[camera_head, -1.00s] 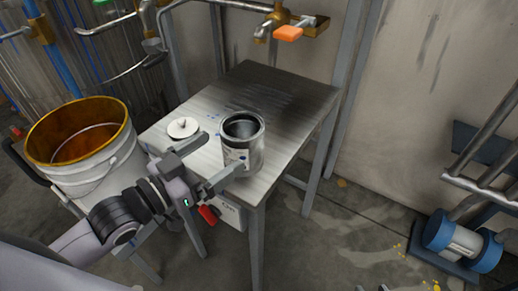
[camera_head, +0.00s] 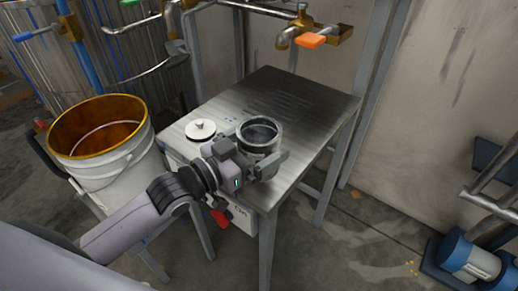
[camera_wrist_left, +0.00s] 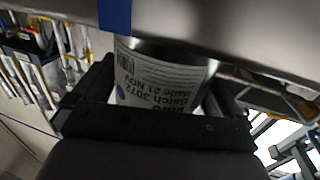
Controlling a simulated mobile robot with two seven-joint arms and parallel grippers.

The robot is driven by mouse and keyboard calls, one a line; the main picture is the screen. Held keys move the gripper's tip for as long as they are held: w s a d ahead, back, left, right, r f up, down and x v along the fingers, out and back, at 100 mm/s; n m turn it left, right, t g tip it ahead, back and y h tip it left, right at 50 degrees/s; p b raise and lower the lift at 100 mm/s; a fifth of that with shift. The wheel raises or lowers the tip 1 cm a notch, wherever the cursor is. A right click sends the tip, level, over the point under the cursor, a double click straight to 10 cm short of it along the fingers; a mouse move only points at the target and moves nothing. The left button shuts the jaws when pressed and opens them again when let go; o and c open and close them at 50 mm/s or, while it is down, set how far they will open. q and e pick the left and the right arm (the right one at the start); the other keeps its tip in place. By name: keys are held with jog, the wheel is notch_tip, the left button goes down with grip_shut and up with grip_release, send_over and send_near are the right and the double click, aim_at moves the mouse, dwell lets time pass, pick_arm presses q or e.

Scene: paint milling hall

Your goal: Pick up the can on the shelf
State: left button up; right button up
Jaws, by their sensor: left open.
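The can (camera_head: 259,131) is an open metal tin with a dark inside, standing upright on the metal table-like shelf (camera_head: 300,98). My left gripper (camera_head: 262,158) is at the can's near side, with its fingers spread around the can's lower part. The gripper is open. The left wrist view shows the can's white printed label (camera_wrist_left: 160,85) between the two fingers, close to the palm. I cannot tell whether the fingers touch it. My right gripper is not in view.
A round white lid (camera_head: 201,129) lies on the shelf left of the can. A white bucket (camera_head: 105,145) with an orange-brown inside stands to the left. Pipes with an orange-handled valve (camera_head: 311,40) hang behind. The shelf's back right is clear.

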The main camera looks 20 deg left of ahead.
pick_arm(q)
jog(key=c, duration=0.7)
jog(key=shift+c, duration=0.2)
